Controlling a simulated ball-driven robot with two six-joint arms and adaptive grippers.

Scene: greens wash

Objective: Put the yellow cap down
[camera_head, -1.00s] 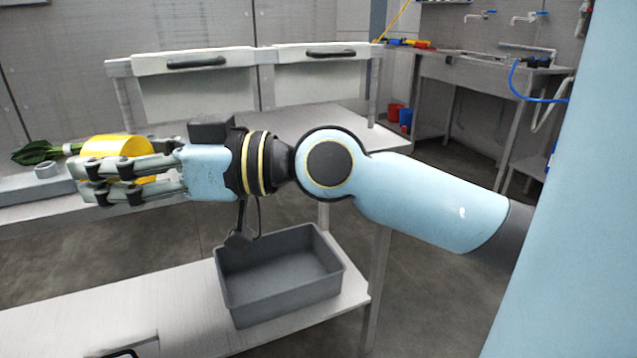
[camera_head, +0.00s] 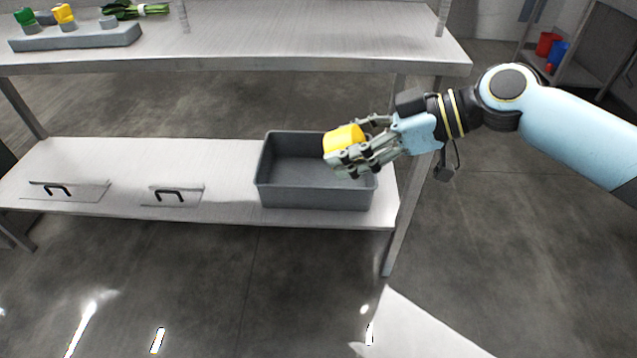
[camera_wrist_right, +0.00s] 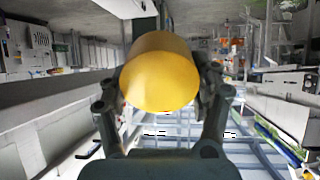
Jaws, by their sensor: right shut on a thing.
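The yellow cap (camera_head: 343,139) is a short yellow cylinder held in my right gripper (camera_head: 352,160). In the head view it appears in front of the right part of the grey bin (camera_head: 312,195), above its rim level in the picture; the exact height cannot be told. In the right wrist view the cap (camera_wrist_right: 160,75) fills the middle, with a finger of my right gripper (camera_wrist_right: 162,100) on each side of it. The gripper is shut on it. The bin stands on the lower shelf and its visible inside looks empty. My left gripper is not in view.
The lower shelf (camera_head: 225,165) has two black-handled lids (camera_head: 75,190) on the left. Above is a worktop (camera_head: 300,35) with a grey rack (camera_head: 85,38) holding a green and a yellow piece, and leafy greens (camera_head: 135,10). Red and blue buckets (camera_head: 547,43) stand at the far right.

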